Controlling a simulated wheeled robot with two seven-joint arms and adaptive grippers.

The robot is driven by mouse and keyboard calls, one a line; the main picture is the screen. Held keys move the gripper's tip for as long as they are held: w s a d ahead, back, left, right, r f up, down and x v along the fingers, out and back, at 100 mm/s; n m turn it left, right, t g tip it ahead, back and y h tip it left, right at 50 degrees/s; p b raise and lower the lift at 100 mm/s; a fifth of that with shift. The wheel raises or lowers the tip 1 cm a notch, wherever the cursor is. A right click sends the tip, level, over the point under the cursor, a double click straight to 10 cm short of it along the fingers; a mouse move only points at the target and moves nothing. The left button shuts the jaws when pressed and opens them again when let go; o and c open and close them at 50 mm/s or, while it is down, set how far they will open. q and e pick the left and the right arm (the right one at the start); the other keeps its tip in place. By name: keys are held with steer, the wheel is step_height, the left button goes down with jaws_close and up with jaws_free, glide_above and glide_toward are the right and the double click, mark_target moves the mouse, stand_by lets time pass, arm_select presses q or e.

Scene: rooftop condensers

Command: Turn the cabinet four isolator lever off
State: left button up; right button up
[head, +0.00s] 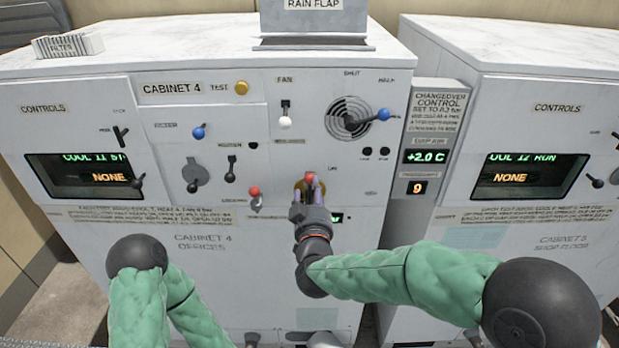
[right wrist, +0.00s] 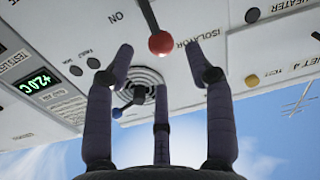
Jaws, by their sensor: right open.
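The isolator lever of cabinet 4 (head: 307,177) has a red ball end and a yellow backing in the head view, partly hidden by my right gripper. In the right wrist view its red ball (right wrist: 160,43) hangs on a dark shaft from the top edge, near the words ISOLATOR and ON. My right gripper (head: 310,187) is open in front of the lever. In the right wrist view the fingers of the right gripper (right wrist: 163,62) stand apart, with the ball just beyond the gap between their tips. Contact cannot be told.
Cabinet 4's panel (head: 160,100) also has a red-ended lever (head: 254,191) to the left, a white-ended fan lever (head: 285,122), a blue fan knob (head: 383,114) and a blue heater knob (head: 198,132). A changeover control box (head: 437,110) and cabinet 5 (head: 545,75) stand to the right.

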mark_target(310, 182)
steer(key=w+p, duration=0.1)
steer(key=w, duration=0.5)
steer(key=shift+w+a, duration=0.2)
jaws_close()
